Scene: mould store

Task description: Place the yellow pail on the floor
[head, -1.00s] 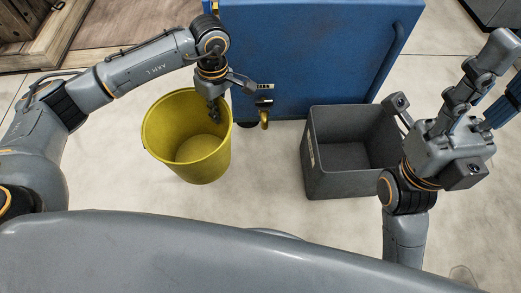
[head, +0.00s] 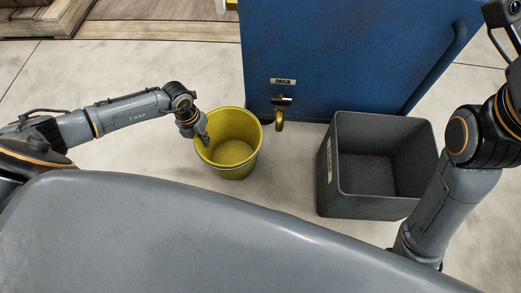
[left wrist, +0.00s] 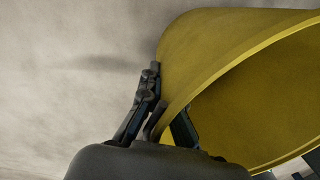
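The yellow pail (head: 228,162) stands upright and looks empty, left of the brass drain tap (head: 279,118) on the blue cabinet. My left gripper (head: 203,138) is at the pail's left rim. In the left wrist view, the gripper (left wrist: 168,112) has one finger outside the pail wall (left wrist: 200,50) and the other inside, closed on the rim. The pail is low, close to the floor (head: 130,180); I cannot tell whether its base touches. My right arm is raised at the right edge, and its gripper is out of the picture.
A grey open bin (head: 330,190) stands right of the pail, in front of the blue cabinet (head: 340,60). A wooden pallet or crate (head: 60,20) lies at the upper left. Pale floor left of and before the pail is clear.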

